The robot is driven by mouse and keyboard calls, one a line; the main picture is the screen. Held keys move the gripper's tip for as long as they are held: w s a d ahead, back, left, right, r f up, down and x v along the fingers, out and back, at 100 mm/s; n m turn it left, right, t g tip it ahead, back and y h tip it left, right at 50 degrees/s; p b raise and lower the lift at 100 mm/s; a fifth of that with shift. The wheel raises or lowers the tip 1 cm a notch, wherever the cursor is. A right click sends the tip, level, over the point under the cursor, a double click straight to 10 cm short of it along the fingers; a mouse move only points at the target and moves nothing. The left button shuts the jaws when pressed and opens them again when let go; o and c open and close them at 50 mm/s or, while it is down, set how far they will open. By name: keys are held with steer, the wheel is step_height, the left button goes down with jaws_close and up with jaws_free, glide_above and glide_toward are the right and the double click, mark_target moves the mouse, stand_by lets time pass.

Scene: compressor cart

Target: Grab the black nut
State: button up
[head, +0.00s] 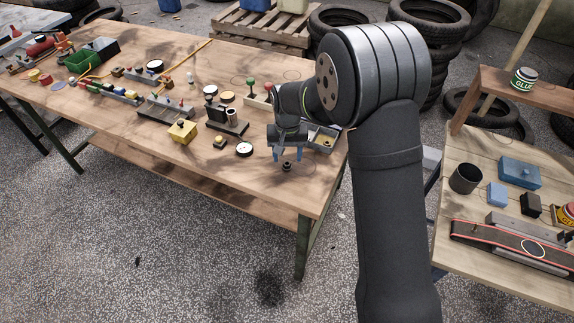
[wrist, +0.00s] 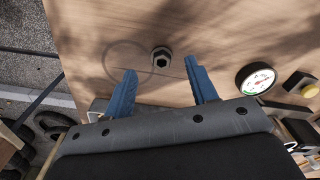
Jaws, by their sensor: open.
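The black nut (head: 286,167) stands alone on the wooden table (head: 240,182), near its front right corner. In the wrist view the dark nut (wrist: 161,57) shows a hexagonal shape with a light opening, between and just beyond the two blue fingertips. My gripper (head: 288,154) is open and empty, pointing down above the nut; its blue fingers also show spread apart in the wrist view (wrist: 163,72). The fingers do not touch the nut. The exact height of the fingertips above the table is hard to tell.
A round gauge (head: 244,149) lies left of the nut, with a yellow-topped button (head: 219,142) and a yellow block (head: 183,131) farther left. A grey bin (head: 322,138) stands close behind my gripper on the right. The table in front of the nut is clear.

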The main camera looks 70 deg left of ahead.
mark_target(287, 163)
steer(key=f, duration=0.3)
steer(key=shift+a+f, duration=0.3)
steer(key=c, duration=1.1)
steer(key=shift+o, duration=0.2)
steer(key=shift+r, duration=0.15)
